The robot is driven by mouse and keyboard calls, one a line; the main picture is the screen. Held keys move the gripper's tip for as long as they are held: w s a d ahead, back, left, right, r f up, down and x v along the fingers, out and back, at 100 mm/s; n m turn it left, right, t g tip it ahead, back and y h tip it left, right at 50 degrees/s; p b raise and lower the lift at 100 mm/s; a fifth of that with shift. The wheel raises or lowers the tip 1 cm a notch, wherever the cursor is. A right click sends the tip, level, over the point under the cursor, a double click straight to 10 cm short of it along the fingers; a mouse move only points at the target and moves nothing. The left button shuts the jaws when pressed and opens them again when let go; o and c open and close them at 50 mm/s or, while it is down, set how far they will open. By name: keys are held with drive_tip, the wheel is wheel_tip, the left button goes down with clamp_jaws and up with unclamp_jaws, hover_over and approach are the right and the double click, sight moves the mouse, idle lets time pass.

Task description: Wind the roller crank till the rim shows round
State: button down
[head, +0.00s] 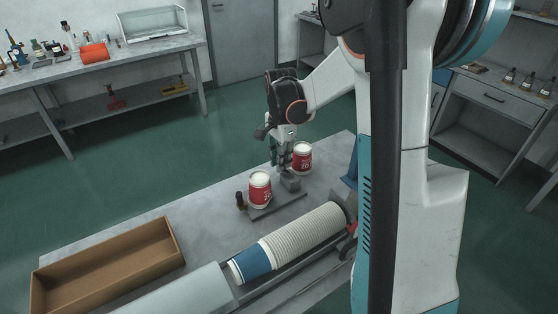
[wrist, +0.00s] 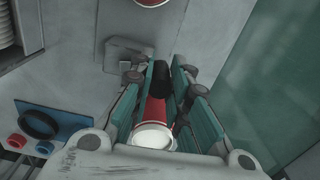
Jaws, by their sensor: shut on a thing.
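The roller crank's black handle (wrist: 160,78) stands between my fingertips in the wrist view. My gripper (head: 283,160) is shut on it, above a small grey block (head: 290,183) on the table; my fingers hide the handle in the head view. A red cup with a white top (head: 260,190) stands upright on a grey base plate (head: 276,203), left of my gripper. A second red and white cup (head: 302,157) stands just right of my gripper; its pale top (wrist: 152,137) shows low in the wrist view. The rims are too small to judge for roundness.
A long nested stack of white cups (head: 305,233) with a blue end cup (head: 250,263) lies along the front of the table. An empty brown tray (head: 110,268) sits at left. A blue holder (wrist: 58,118) is beside my gripper. A dark knob (head: 240,199) stands left of the first cup.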

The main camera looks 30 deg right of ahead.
drive_tip(key=shift+d+m, duration=0.25)
drive_tip(key=shift+m, duration=0.45)
drive_tip(key=c, duration=1.5)
unclamp_jaws()
drive_tip(key=shift+w, duration=0.1)
wheel_tip(320, 180, up, 12)
drive_tip(key=shift+r, duration=0.1)
